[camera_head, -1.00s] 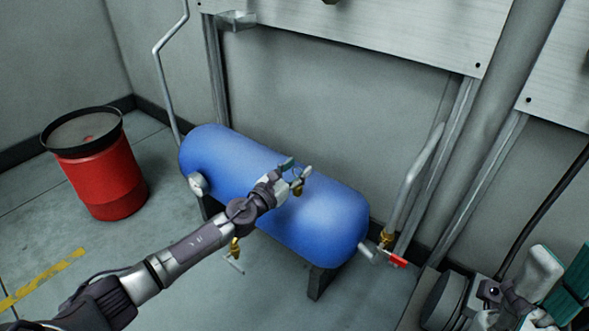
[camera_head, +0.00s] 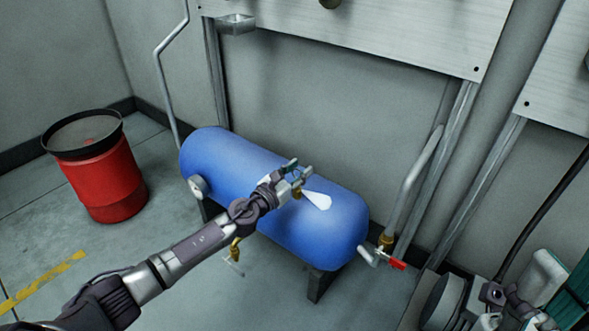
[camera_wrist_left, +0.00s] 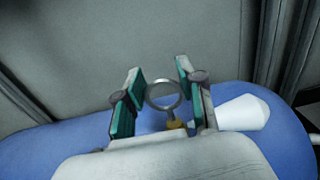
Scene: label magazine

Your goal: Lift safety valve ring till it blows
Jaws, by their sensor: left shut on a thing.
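The blue tank (camera_head: 325,235) lies on its side on dark legs. The brass safety valve (camera_head: 298,194) stands on its top, and its brass part also shows in the left wrist view (camera_wrist_left: 176,125). The grey pull ring (camera_wrist_left: 163,95) stands upright between the two green-padded fingers of my left gripper (camera_head: 298,171). My left gripper is shut on the ring. A white cone-shaped plume (camera_head: 317,200) comes out from the valve to the right; it also shows in the left wrist view (camera_wrist_left: 243,113). My right gripper (camera_head: 512,300) is at the lower right, partly cut off; its jaws are unclear.
A red drum (camera_head: 105,180) with a dark rim stands at the left. A red-handled valve (camera_head: 397,264) sits at the tank's right end, below a grey pipe. A gauge (camera_head: 197,187) is on the tank's left end. A brass drain valve (camera_head: 235,250) hangs below.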

